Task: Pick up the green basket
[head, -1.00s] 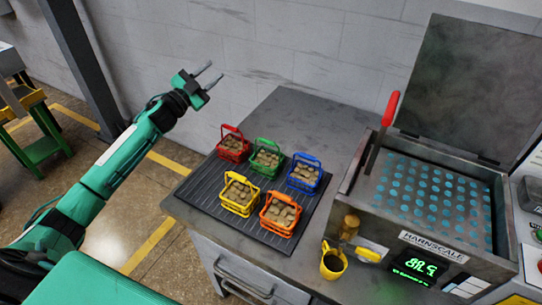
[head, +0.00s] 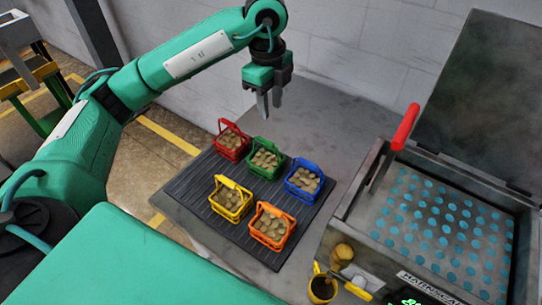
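The green basket (head: 253,170) stands on a dark ribbed mat (head: 184,190), filled with brown lumps, its handle raised. It sits between the red basket (head: 222,150) on its left and the blue basket (head: 291,188) on its right. My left gripper (head: 269,112) points down above and behind the green basket, apart from it. Its two fingers show a narrow gap with nothing between them. My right gripper is not in view.
A yellow basket (head: 219,207) and an orange basket (head: 271,241) stand in front on the mat. At right is a metal unit with blue dots (head: 445,225), a raised lid (head: 480,90) and a red-handled lever (head: 405,127). A yellow cup (head: 322,290) stands at front.

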